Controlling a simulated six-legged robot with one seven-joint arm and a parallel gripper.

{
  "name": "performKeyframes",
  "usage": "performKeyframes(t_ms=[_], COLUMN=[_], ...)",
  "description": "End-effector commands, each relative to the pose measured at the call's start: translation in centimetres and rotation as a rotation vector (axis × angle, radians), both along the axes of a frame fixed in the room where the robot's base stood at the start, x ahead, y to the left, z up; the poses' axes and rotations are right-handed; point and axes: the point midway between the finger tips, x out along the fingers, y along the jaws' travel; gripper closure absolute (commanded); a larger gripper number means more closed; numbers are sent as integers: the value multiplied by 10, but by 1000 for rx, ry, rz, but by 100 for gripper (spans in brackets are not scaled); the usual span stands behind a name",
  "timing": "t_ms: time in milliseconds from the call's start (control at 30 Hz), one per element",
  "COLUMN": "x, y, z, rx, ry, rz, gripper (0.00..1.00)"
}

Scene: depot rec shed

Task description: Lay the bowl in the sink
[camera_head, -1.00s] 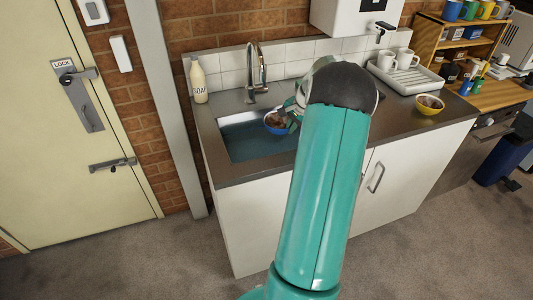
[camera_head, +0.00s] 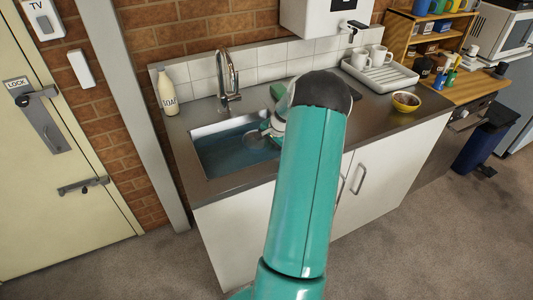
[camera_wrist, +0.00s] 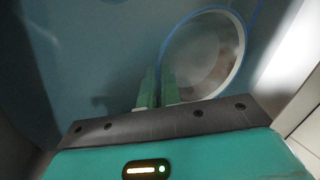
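The sink (camera_head: 200,133) holds blue-green water. The blue-rimmed bowl (camera_head: 254,139) is low inside it, near the sink's right side, and looks at least partly under water. In the wrist view the bowl (camera_wrist: 222,62) shows a pale inside with brownish residue. My gripper (camera_head: 267,131) reaches down into the sink, partly hidden by my arm. In the wrist view its two green fingers (camera_wrist: 158,76) are close together, one on each side of the bowl's near left rim. Whether the bowl touches the sink floor is not clear.
A soap bottle (camera_head: 166,92) stands left of the sink, and the tap (camera_head: 228,80) rises behind it. A yellow bowl (camera_head: 406,101) sits on the counter to the right. A white drying rack (camera_head: 385,77) with mugs stands at the back right.

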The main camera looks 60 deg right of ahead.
Motion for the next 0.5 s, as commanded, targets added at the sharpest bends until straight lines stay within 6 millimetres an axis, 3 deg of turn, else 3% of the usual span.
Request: performKeyframes(t_ms=[233, 500], x=[1, 3], y=[-2, -4], z=[-32, -35], rx=[0, -1], ry=[-1, -2], rz=[0, 1], gripper=[100, 100])
